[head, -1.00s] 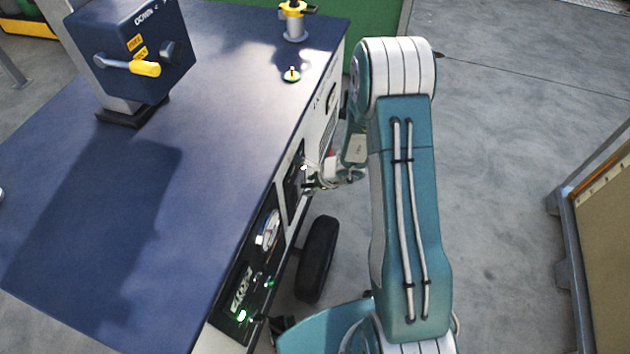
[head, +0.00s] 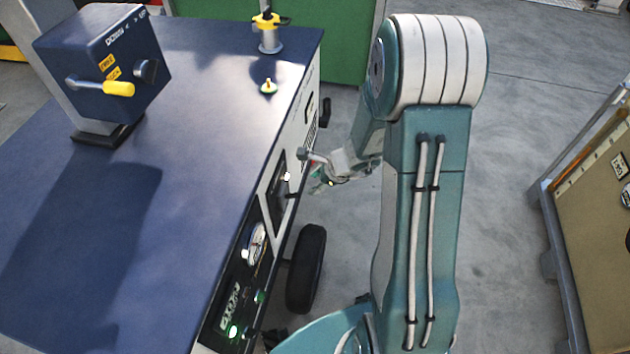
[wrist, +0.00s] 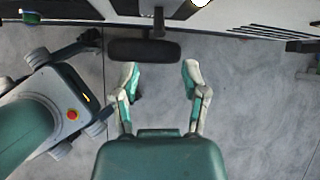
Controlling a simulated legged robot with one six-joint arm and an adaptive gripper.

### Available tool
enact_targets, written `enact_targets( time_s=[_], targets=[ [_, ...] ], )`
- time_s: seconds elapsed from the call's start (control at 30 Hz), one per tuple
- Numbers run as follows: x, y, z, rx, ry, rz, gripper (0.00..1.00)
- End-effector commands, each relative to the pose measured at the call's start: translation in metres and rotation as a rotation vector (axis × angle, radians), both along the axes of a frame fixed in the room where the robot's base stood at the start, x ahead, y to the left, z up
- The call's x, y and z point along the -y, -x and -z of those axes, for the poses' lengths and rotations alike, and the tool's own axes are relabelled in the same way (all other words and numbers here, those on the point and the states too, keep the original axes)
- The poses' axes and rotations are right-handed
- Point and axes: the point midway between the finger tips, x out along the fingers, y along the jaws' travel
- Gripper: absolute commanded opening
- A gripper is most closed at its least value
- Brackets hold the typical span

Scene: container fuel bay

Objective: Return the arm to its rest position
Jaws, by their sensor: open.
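My arm (head: 425,210) is teal and white. It rises from the bottom of the head view to a large elbow joint, then bends down on the left toward the front of a blue-topped cart. My gripper (head: 322,178) is small and partly blurred there, just right of the cart's front panel. In the wrist view my gripper (wrist: 158,76) has its two fingers spread wide, with only bare floor and part of a dark wheel between and beyond them. It holds nothing. Whether a fingertip touches the panel in the head view is hard to tell.
The cart (head: 200,190) fills the left, with a blue box with a yellow-handled lever (head: 105,65) on it and a gauge (head: 256,243) on its front. A black wheel (head: 306,268) sits below. A tan crate (head: 600,220) stands at right. Grey floor between is clear.

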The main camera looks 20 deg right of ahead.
Motion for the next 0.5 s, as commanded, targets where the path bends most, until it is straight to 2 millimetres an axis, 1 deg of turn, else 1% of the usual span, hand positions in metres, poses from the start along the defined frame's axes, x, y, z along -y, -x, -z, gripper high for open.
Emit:
enact_targets(
  time_s=[0.33,0.37,0.43,0.47,0.5],
  targets=[
    [-0.001,0.000,-0.002,0.005,0.003,-0.008,0.57],
    [-0.002,0.000,-0.005,0.011,0.007,-0.020,0.57],
    [-0.007,0.001,-0.018,0.039,0.025,-0.074,0.57],
    [-0.011,0.002,-0.027,0.058,0.038,-0.110,0.57],
    [-0.016,0.004,-0.040,0.085,0.058,-0.167,0.57]
  ],
)
